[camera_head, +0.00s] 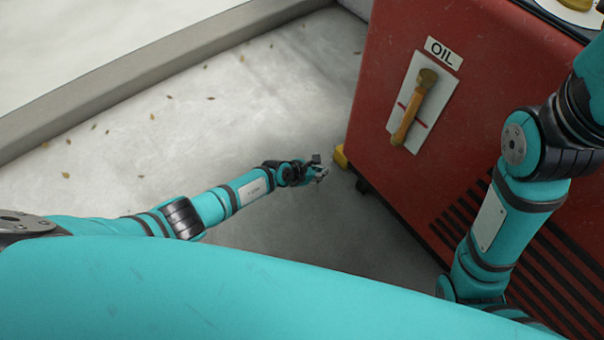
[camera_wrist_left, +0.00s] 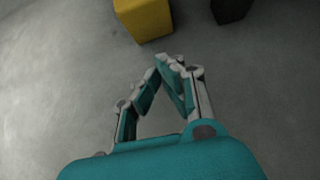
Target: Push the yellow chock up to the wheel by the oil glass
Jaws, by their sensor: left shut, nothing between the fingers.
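The yellow chock (camera_head: 341,156) sits on the floor at the near left foot of the red machine. It also shows in the left wrist view (camera_wrist_left: 145,18) at the top, just beyond my fingertips. My left gripper (camera_head: 321,171) is shut and empty, low over the floor, a small gap short of the chock. Its fingers also show in the left wrist view (camera_wrist_left: 172,62). A dark wheel (camera_head: 362,186) shows in small part under the machine's edge. The oil glass (camera_head: 415,108) is on the machine's side under an OIL label. My right gripper is out of view.
The red machine (camera_head: 372,80) fills the right side, with dark vent slots low down. A dark block, likely the wheel, shows at the wrist view's top right (camera_wrist_left: 232,8). A grey kerb (camera_head: 130,80) runs at upper left. The floor between is clear, with scattered leaves.

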